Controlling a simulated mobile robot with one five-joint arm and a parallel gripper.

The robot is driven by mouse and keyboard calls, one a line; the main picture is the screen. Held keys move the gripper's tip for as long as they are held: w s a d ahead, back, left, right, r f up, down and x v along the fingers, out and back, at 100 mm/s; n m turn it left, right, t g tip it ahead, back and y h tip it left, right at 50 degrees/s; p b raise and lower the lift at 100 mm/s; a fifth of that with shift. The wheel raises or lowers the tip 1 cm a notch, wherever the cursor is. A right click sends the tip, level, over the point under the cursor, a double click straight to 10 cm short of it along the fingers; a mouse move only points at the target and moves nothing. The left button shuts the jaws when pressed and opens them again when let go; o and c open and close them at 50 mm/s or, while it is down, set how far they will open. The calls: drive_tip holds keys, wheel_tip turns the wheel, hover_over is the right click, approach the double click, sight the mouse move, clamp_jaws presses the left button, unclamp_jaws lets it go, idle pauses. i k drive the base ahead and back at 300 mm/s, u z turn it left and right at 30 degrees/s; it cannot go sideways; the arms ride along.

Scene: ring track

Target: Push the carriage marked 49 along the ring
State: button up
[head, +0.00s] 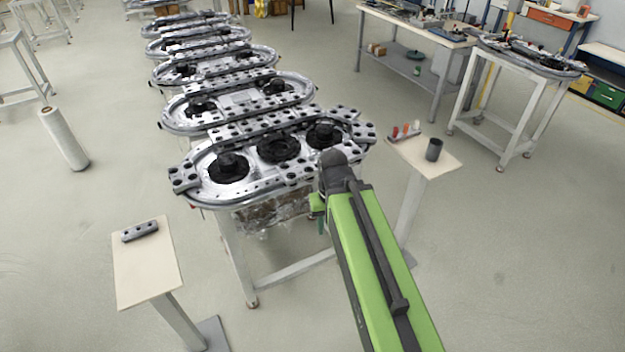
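The nearest oval ring track (195,180) stands on a light frame table in the middle of the head view. Its rim carries grey metal pieces with dark holes, and three black round hubs sit inside it. No number can be read on any piece, so I cannot tell which carriage is marked 49. My green arm comes in from the lower right. My gripper (319,214) is at its far end, by the near right edge of the ring. It shows only as a small green part, mostly hidden by my arm, and its fingers cannot be made out.
Several similar ring tracks (170,120) line up behind. A small stand (130,285) with a grey holed block (140,231) is at lower left. Another stand (440,158) at right holds a dark cup (433,149) and small red items. Floor between is clear.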

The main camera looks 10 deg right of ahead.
sight(293, 171)
drive_tip(key=u, duration=0.15)
drive_tip(key=i, duration=0.9)
drive_tip(key=z, duration=0.75)
drive_tip(key=k, duration=0.1)
drive_tip(key=u, duration=3.2)
drive_tip(key=k, duration=1.1)
drive_tip(key=z, duration=0.5)
drive_tip(key=i, duration=1)
drive_tip(key=u, duration=0.15)
